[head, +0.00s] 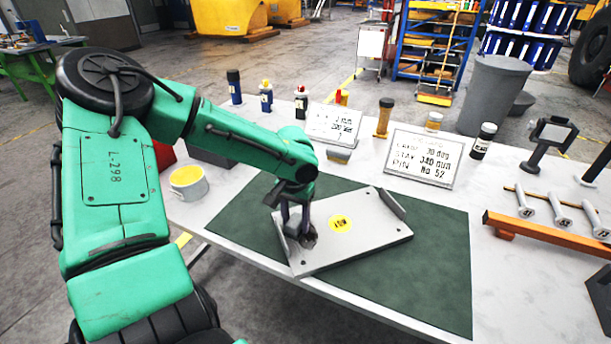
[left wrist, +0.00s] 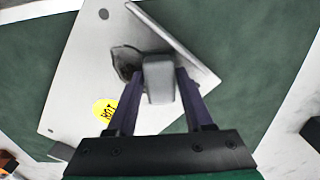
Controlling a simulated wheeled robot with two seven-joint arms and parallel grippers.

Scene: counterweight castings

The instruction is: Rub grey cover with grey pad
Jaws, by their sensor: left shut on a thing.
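The grey cover (head: 355,235) is a flat light-grey plate with a yellow round label and a raised darker bar along one edge. It lies on a dark green mat (head: 440,270). My left gripper (head: 298,228) is over its left part, pointing down. In the left wrist view, its fingers are shut on the grey pad (left wrist: 158,80), a small rounded block held over the cover (left wrist: 80,75). A dark patch (left wrist: 127,60) shows on the cover beside the pad. I cannot tell whether the pad touches the cover. My right gripper is not in view.
A pot with yellow contents (head: 188,183) stands left of the mat. Bottles, a brown jar (head: 384,118) and two written signs (head: 423,157) line the back. An orange rail (head: 540,234) and metal pins are at the right. The mat's right part is clear.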

